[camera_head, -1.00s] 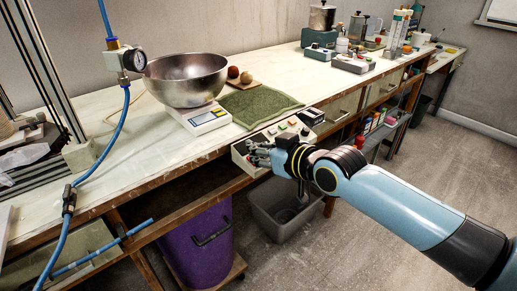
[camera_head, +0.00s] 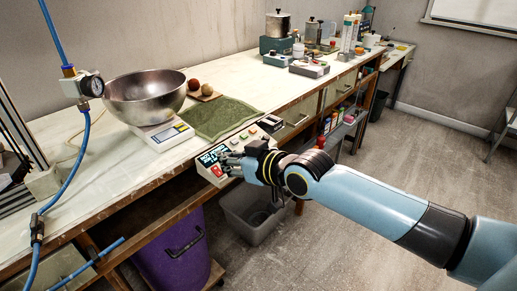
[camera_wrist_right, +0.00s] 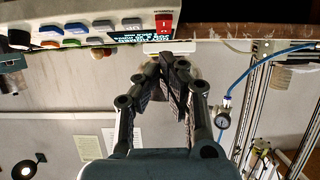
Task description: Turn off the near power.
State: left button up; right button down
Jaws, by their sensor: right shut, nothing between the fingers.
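The control box (camera_head: 236,143) sits at the bench's front edge in the head view, with a lit display (camera_head: 208,155) and coloured buttons. A red power switch (camera_head: 217,170) is at its near left end. In the right wrist view, the red switch (camera_wrist_right: 163,22) is at the top, beside the display (camera_wrist_right: 126,37). My right gripper (camera_head: 226,160) is shut and empty, close in front of the box's left end, partly covering its face. Its fingertips (camera_wrist_right: 172,62) show just below the switch in the wrist view; I cannot tell whether they touch the box. My left gripper is out of view.
A steel bowl (camera_head: 146,97) stands on a scale (camera_head: 163,135) left of a green towel (camera_head: 220,119). A second device (camera_head: 309,68) sits farther along the bench. A purple bin (camera_head: 177,254) and a grey bin (camera_head: 248,213) are below. The floor at right is open.

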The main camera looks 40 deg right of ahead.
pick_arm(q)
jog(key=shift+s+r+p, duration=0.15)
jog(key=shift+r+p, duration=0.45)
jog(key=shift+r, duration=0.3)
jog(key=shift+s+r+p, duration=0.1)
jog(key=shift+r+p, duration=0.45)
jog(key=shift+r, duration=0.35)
pick_arm(e)
jog(key=v, duration=1)
jog(key=shift+r, duration=0.3)
pick_arm(q)
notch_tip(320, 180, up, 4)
jog(key=p, duration=0.4)
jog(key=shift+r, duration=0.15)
pick_arm(e)
jog(key=shift+w+r, duration=0.4)
jog(key=shift+r, duration=0.05)
